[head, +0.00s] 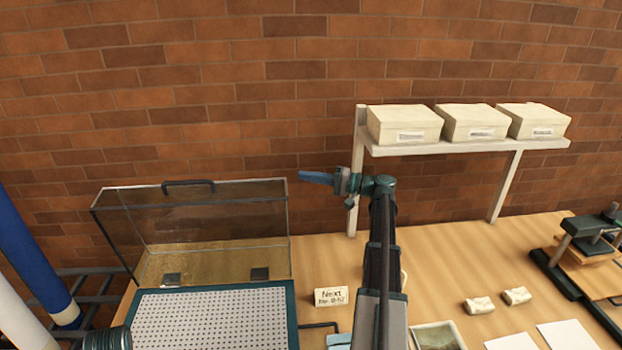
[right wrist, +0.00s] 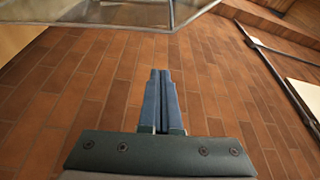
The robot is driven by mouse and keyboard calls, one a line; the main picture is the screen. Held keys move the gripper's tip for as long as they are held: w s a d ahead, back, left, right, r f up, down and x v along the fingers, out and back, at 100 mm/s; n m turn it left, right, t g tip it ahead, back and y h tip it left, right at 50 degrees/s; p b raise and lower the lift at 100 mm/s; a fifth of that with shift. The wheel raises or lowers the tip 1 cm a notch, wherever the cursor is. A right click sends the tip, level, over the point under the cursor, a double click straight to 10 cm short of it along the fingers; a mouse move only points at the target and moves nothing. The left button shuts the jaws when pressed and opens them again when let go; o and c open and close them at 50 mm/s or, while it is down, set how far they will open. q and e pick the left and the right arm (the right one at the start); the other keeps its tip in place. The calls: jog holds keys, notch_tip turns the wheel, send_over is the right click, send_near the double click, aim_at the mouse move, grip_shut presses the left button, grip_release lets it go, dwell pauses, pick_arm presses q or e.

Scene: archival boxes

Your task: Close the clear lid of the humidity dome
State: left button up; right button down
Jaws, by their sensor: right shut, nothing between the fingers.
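The humidity dome's clear lid (head: 215,217) stands open, tilted up behind its base, with a dark handle (head: 188,183) on its upper edge. Two dark hinges join it to the base, whose perforated panel (head: 215,320) has a teal rim. My right gripper (head: 316,178) is shut and empty, its blue fingers pointing left. In the head view it appears just right of the lid's top right corner, with a small gap between. In the right wrist view, the shut fingers (right wrist: 160,88) lie below a clear, framed panel, apparently the lid (right wrist: 110,12). My left gripper does not show.
A shelf (head: 465,146) with three cream boxes (head: 405,124) stands at the back right. A small sign (head: 331,297), a tray (head: 437,336), white sheets (head: 567,335) and a dark press (head: 590,245) are on the table. Blue and white rolls (head: 30,255) stand at the left.

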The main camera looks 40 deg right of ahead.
jog(key=w+a, duration=0.1)
jog(key=a, duration=0.5)
jog(key=shift+w, duration=0.3)
jog(key=shift+s+f, duration=0.1)
